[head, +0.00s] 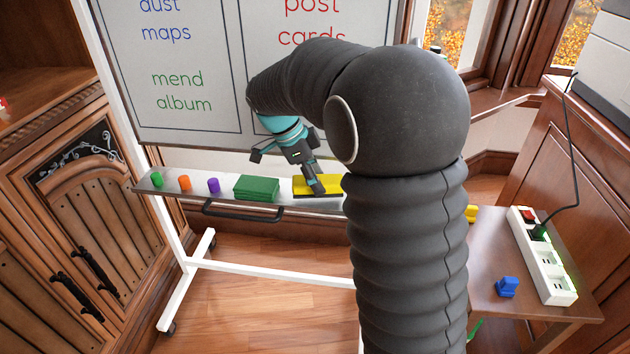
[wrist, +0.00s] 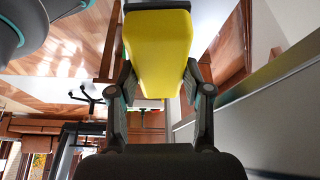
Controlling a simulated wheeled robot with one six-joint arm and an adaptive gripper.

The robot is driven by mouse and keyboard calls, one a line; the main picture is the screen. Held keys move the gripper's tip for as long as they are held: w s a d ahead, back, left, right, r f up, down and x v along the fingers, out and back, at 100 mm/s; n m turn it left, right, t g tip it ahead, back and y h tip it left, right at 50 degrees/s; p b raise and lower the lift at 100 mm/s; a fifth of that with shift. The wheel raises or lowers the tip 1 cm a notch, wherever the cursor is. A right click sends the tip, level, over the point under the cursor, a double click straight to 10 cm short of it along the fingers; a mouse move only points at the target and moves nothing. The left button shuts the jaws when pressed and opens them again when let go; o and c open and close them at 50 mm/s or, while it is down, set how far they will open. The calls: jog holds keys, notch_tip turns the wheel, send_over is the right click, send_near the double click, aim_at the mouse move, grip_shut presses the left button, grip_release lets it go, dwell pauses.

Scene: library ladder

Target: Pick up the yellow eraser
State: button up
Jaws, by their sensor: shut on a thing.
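The yellow eraser (head: 326,184) shows in the head view at the right end of the visible part of the whiteboard's tray, partly covered by my gripper (head: 317,187) and arm. In the wrist view the yellow eraser (wrist: 158,50) fills the upper middle, between the two fingers of my gripper (wrist: 158,82). The fingers are shut on its sides. In the head view the eraser looks level with the tray; I cannot tell whether it touches it.
A green eraser (head: 256,188) lies left of the yellow one on the tray (head: 225,190), with purple (head: 213,185), orange (head: 184,183) and green (head: 157,178) pieces further left. The whiteboard (head: 210,60) rises behind. A power strip (head: 542,256) and blue plug (head: 507,286) are on a side table at right.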

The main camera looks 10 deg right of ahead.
notch_tip(320, 180, up, 2)
jog(key=shift+a+r+p, duration=0.1)
jog(key=shift+p, duration=0.2)
jog(key=w+a, duration=0.3)
jog(key=a, duration=1.2)
jog(key=w+a, duration=0.3)
jog(key=a, duration=1.3)
jog(key=shift+f, duration=0.4)
jog(key=shift+w+a, duration=0.1)
